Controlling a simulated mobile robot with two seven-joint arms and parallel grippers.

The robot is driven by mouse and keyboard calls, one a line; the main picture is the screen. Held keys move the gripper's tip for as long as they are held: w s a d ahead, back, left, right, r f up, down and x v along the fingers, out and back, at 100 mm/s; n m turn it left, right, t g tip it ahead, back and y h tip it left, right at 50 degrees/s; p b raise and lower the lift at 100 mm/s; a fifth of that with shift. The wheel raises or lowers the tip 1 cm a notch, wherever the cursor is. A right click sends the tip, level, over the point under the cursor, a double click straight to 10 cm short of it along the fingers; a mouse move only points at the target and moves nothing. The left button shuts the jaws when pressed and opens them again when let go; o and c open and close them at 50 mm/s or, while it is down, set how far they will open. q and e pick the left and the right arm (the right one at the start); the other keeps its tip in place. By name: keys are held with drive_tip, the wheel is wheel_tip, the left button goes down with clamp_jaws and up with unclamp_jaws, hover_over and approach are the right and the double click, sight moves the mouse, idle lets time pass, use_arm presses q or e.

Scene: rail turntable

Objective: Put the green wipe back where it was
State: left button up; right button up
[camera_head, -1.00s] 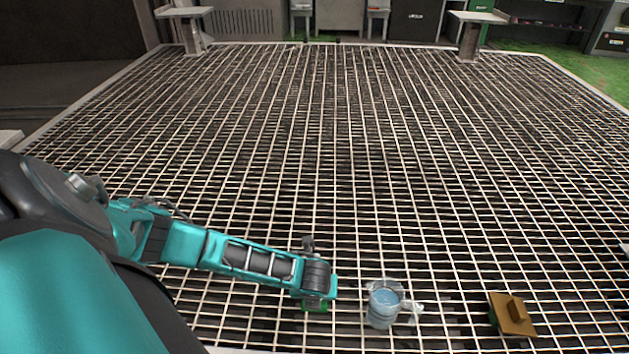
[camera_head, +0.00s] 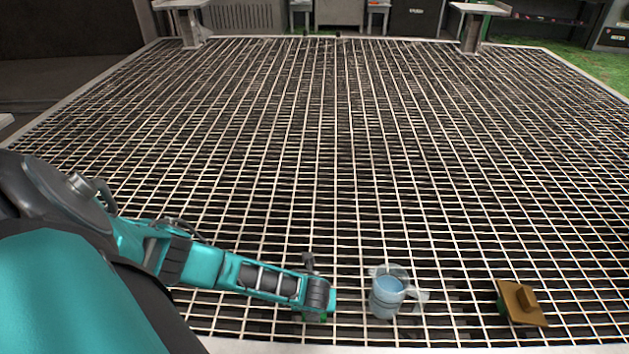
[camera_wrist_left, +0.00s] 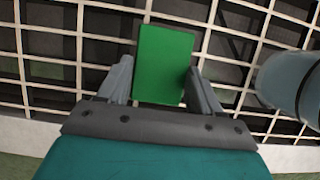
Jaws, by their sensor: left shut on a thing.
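The green wipe (camera_wrist_left: 163,66) is a flat green rectangle between the two fingers of my left gripper (camera_wrist_left: 160,85) in the left wrist view. My left gripper is shut on it above the metal grating. In the head view the left gripper (camera_head: 315,316) is at the lower middle, and only a sliver of green shows beneath it. My right gripper is not in view.
A transparent bluish cup or jug (camera_head: 388,292) stands just right of my left gripper, and its side shows in the left wrist view (camera_wrist_left: 292,82). The grating (camera_head: 330,150) beyond is clear.

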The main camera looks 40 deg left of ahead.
use_arm(q)
drive_tip(key=o, duration=0.5)
drive_tip(key=shift+f, duration=0.15)
drive_tip(key=o, duration=0.4)
drive_tip(key=shift+o, duration=0.2)
